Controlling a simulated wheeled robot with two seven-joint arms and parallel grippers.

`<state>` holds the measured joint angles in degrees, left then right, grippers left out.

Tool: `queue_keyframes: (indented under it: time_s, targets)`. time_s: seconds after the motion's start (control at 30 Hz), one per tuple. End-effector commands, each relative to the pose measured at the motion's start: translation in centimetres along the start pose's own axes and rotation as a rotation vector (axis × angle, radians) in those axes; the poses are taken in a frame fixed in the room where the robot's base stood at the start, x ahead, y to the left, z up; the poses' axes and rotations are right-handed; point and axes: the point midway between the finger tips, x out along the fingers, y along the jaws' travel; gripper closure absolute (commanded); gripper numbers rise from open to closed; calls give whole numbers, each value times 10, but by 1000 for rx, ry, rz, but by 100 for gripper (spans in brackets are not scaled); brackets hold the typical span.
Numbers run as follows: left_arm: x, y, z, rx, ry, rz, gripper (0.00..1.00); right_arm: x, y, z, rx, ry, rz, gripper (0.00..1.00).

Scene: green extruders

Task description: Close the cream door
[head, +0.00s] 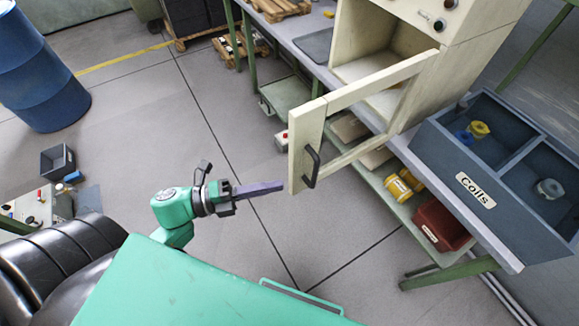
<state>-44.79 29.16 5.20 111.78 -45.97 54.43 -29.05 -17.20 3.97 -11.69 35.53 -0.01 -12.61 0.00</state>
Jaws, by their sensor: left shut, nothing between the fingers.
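The cream door (298,146) is a framed panel with an open middle and a black handle (312,166) near its free edge. It stands open, swung out from the cream cabinet (461,38), whose inside shows. My left gripper (282,186) is shut and empty; its purple-grey fingers point right, their tips close to the lower free edge of the door. I cannot tell whether they touch it. My right gripper is not in view.
A grey bin labelled coils (476,190) stands on the bench right of the cabinet. Below are a red bin (441,225) and yellow rolls (400,186) on a shelf. A blue drum (38,75) stands at the far left.

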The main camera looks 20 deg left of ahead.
Motion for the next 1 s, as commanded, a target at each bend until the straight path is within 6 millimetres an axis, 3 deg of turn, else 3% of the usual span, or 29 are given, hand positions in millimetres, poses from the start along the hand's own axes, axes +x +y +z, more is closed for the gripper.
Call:
queue_keyframes:
  time_s: [0.3, 0.53, 1.0]
  targets:
    - [69, -6, 2, -1, -2, -4, 100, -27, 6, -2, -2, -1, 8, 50]
    - [54, -2, 35, -3, -3, 0, 100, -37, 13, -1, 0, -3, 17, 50]
    - [52, 1, 40, -4, 3, -1, 100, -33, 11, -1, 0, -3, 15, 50]
